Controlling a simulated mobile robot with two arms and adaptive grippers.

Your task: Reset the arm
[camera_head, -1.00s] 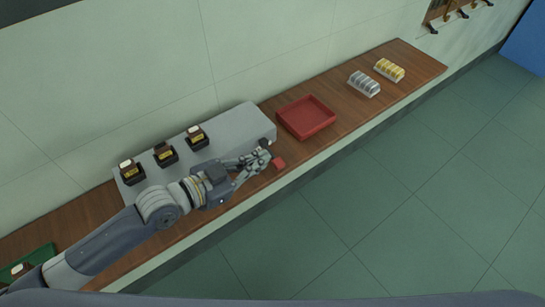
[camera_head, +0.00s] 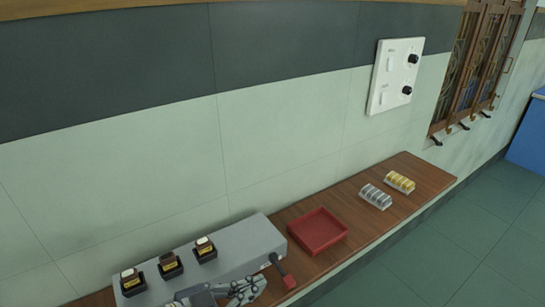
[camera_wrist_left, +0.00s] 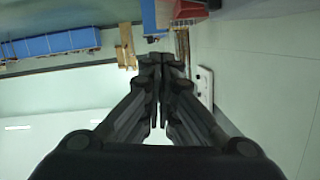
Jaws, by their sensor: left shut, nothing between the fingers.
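My left gripper (camera_head: 252,288) is at the bottom of the head view, in front of the grey bench unit (camera_head: 245,240). Its fingers are together and empty, and the left wrist view shows the closed fingertips (camera_wrist_left: 161,60) with nothing between them. A dark lever with a red end (camera_head: 287,278) is just right of the gripper; I cannot tell whether they touch. Most of my left arm is below the frame. My right gripper is not in view.
A red tray (camera_head: 318,232), clear vial racks (camera_head: 375,196) and yellow vial racks (camera_head: 399,182) sit further right on the wooden bench (camera_head: 425,173). A white panel with knobs (camera_head: 395,75) is on the wall.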

